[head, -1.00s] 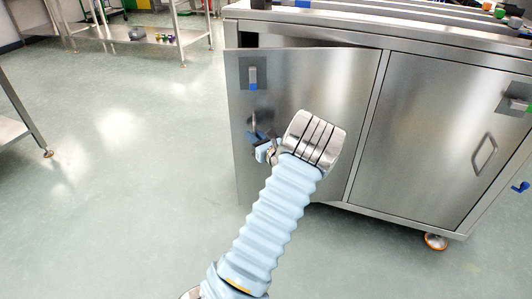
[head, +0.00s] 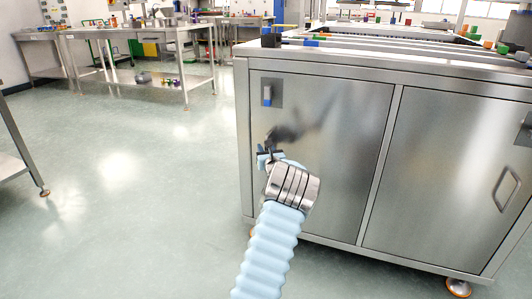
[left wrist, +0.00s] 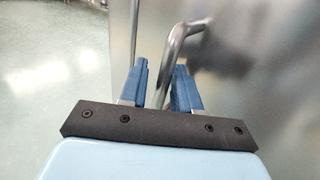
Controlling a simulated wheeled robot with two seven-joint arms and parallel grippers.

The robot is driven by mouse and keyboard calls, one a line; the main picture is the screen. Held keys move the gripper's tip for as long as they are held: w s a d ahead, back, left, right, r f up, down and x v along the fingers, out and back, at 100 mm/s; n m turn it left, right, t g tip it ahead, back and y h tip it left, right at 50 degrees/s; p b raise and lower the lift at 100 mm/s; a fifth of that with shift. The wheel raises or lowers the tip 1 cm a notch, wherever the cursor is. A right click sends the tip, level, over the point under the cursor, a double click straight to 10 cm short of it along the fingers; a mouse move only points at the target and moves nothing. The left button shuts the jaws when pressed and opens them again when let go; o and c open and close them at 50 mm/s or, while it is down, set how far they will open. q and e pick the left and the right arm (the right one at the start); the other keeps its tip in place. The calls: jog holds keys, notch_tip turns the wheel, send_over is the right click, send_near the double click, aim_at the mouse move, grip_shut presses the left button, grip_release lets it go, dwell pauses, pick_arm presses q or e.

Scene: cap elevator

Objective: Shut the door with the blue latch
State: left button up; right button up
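The cabinet's left metal door (head: 325,140) carries a small latch with a blue lower end (head: 267,96) on a dark plate near its upper left corner. The door looks flush or nearly flush with the cabinet front. My left gripper (head: 269,156) is at the door's bent-bar handle, lower on the left side. In the left wrist view, the handle bar (left wrist: 174,50) passes between the two blue fingers (left wrist: 158,88). The fingers are apart, with a small gap left of the bar. My right gripper is not in view.
The right door (head: 445,170) with its own handle (head: 507,188) sits beside it. Coloured items lie on the cabinet top (head: 345,56). The floor (head: 130,200) to the left is clear, with metal tables (head: 150,33) further back.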

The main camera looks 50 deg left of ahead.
pick_arm(q)
jog(key=shift+d, duration=0.2)
jog(key=v, duration=1.3)
jog(key=shift+s+d, duration=0.15)
jog(key=shift+d, duration=0.05)
